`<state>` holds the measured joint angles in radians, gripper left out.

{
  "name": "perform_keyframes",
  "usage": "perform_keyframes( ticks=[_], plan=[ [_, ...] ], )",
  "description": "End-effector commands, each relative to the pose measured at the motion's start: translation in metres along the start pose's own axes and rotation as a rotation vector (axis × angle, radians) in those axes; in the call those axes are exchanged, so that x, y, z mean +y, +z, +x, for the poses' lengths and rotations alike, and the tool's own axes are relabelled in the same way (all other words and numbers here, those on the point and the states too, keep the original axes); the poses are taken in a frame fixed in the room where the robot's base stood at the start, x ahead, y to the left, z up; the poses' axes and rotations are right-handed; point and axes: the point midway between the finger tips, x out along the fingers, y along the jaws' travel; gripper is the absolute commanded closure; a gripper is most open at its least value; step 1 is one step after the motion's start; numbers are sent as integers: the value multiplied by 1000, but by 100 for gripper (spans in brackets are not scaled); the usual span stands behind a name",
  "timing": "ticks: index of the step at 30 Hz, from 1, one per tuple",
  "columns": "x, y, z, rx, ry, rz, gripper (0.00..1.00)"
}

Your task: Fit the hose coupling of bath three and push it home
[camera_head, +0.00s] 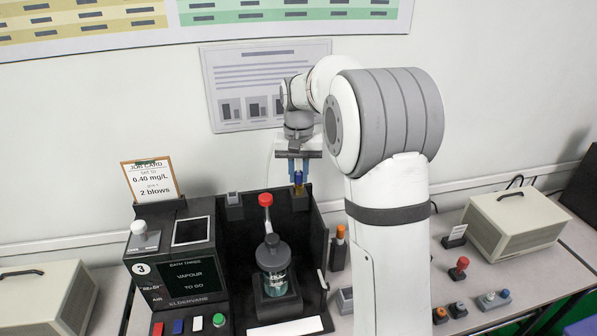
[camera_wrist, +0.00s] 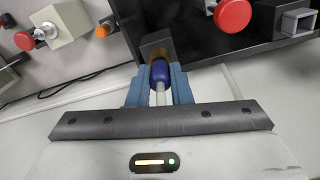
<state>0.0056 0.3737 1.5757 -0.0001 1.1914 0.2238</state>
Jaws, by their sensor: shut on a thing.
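My gripper (camera_head: 298,172) hangs fingers-down at the back right corner of bath three (camera_head: 187,262), the black unit marked 3. Its blue fingers are shut on the dark blue hose coupling (camera_head: 298,179). In the wrist view the coupling (camera_wrist: 160,72) sits between the two fingers, with a pale hose running back from it. The screen (camera_head: 192,277) reads "VAPOUR TO GO".
A capped jar (camera_head: 275,267) and a red-knobbed lever (camera_head: 266,201) stand in the bath's bay. A job card (camera_head: 150,180) stands on top at left. An orange-tipped tester (camera_head: 340,243) is right of the bay. A beige box (camera_head: 517,235) is farther right.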

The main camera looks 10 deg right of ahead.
Motion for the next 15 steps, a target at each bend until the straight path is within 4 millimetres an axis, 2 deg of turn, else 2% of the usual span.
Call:
perform_keyframes(
  ticks=[13, 14, 15],
  plan=[
    [0, 0, 6, -2, 0, 0, 100],
    [0, 0, 6, -2, 0, 0, 79],
    [0, 0, 6, -2, 0, 0, 76]
  ],
)
